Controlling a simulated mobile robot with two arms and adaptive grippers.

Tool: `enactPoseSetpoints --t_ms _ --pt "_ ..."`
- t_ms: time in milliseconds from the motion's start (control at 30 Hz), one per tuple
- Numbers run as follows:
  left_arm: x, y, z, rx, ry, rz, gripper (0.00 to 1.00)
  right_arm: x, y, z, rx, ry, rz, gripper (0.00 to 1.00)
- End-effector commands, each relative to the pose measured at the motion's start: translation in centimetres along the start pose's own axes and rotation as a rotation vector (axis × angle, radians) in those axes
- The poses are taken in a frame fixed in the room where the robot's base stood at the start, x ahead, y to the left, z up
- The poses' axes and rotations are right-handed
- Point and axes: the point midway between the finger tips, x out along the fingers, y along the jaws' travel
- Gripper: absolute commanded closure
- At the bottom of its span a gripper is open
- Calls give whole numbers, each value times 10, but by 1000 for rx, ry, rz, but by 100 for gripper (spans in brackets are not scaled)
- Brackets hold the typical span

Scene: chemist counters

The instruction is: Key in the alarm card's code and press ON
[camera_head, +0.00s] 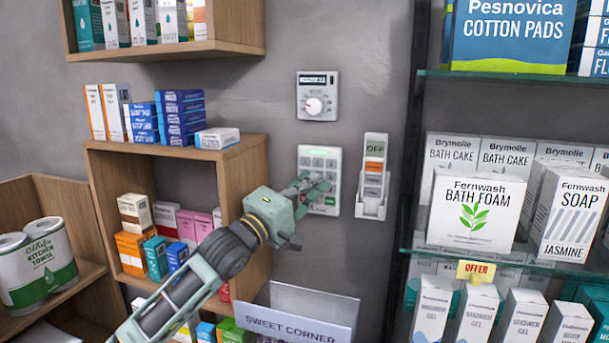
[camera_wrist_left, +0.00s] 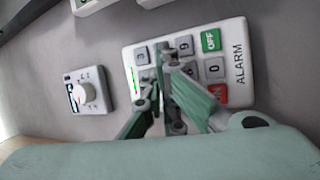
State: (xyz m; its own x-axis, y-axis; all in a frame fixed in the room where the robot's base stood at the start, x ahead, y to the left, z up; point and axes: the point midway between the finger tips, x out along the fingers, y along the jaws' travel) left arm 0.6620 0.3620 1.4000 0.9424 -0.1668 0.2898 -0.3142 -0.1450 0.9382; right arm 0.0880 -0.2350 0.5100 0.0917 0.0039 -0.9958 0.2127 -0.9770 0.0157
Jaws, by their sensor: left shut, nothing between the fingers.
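The white alarm keypad (camera_head: 306,162) is on the grey wall, with a lit green strip near its top. No card with a readable code shows. My right gripper is not in view.
A wooden shelf of boxes (camera_head: 262,175) stands close on the left, glass shelves on the right. A SWEET CORNER sign (camera_head: 300,325) stands below.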

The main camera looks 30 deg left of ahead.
Motion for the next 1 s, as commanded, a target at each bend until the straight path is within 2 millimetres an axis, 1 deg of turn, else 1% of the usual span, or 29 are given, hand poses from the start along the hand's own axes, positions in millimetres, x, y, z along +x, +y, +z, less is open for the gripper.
enactPoseSetpoints --t_ms 300,667,767,1000 --pt "-12 4 4 -1 1 -1 100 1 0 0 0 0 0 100" --pt "-14 5 6 0 0 0 100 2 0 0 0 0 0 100" --pt "-20 7 8 -1 0 1 100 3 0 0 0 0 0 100" --pt "-42 14 17 -2 -1 -1 100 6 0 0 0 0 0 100"
